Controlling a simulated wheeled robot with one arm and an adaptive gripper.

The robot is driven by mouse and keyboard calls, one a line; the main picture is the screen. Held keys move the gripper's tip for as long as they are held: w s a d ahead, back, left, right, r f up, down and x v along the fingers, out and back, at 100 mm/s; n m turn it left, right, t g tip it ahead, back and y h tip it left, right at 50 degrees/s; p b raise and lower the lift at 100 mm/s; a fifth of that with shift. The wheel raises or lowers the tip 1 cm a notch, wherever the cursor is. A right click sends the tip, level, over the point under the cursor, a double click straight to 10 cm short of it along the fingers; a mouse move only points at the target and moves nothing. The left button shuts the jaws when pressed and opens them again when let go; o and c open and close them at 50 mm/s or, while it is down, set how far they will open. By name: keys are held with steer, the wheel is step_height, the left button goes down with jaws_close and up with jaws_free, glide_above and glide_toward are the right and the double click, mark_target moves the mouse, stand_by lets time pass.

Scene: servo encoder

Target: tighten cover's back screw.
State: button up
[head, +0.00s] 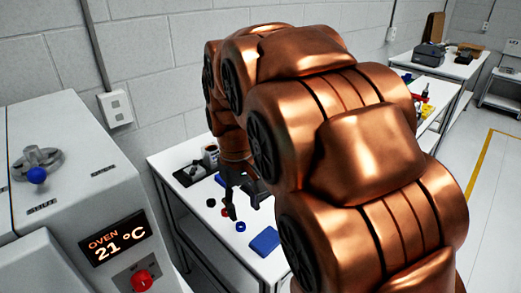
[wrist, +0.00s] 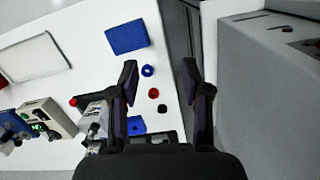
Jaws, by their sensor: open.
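My gripper (wrist: 160,76) is open and empty above the white table, its two dark fingers wide apart. It also shows in the head view (head: 244,204), pointing down beside my copper arm. In the wrist view a silver-grey device (wrist: 94,110) with a red knob-like end (wrist: 73,101) lies left of the left finger, partly hidden by it. I cannot tell whether this is the servo with its cover. The cover's back screw cannot be made out in either view.
A blue ring (wrist: 147,71), a red ring (wrist: 153,93) and a black ring (wrist: 163,108) lie on the table (wrist: 92,62) between the fingers. A blue pad (wrist: 127,37) lies beyond. The oven (head: 85,215) stands at the left in the head view.

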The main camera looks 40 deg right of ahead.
steer(key=w+d+p, duration=0.1)
steer(key=w+d, duration=0.6)
steer(key=w+d+n+p, duration=0.1)
steer(key=w+d, duration=0.6)
steer(key=w, duration=0.1)
steer(key=w+d+n+t+p, duration=0.1)
steer(key=w+d, duration=0.6)
steer(key=w, duration=0.1)
steer(key=shift+d+r+p, duration=0.15)
steer(key=shift+r+p, duration=0.15)
steer(key=shift+p, duration=0.1)
steer(key=shift+w+d+f, duration=0.2)
steer(key=shift+d+f, duration=0.1)
steer(key=shift+f+p, duration=1.45)
steer(key=shift+f, duration=2.3)
jaws_close()
